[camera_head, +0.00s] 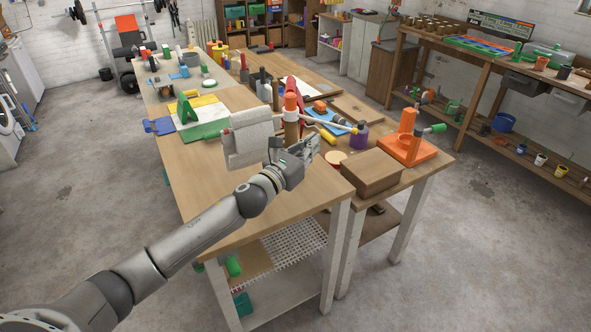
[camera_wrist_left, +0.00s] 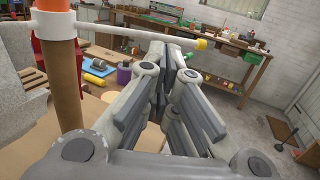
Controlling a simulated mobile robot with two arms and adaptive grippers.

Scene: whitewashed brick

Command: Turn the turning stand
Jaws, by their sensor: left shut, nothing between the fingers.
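The turning stand has a brown upright post (camera_head: 291,131) with an orange collar. A white crossbar (camera_head: 328,122) runs from the post to a yellow tip on the right. A pale grey block-like piece (camera_head: 252,140) hangs on the left side, with a red tip at its outer end. In the left wrist view the post (camera_wrist_left: 65,85) stands at left and the crossbar (camera_wrist_left: 130,33) crosses above the fingertips. My left gripper (camera_head: 312,146) is shut and empty, close to the post's right side and just below the crossbar. I cannot tell whether it touches the bar.
A cardboard-brown box (camera_head: 372,172) and an orange device with a green handle (camera_head: 409,143) stand at the table's right. A purple container (camera_head: 360,137) is behind the gripper. The table's near left part (camera_head: 205,180) is bare. Shelving (camera_head: 490,75) lines the right wall.

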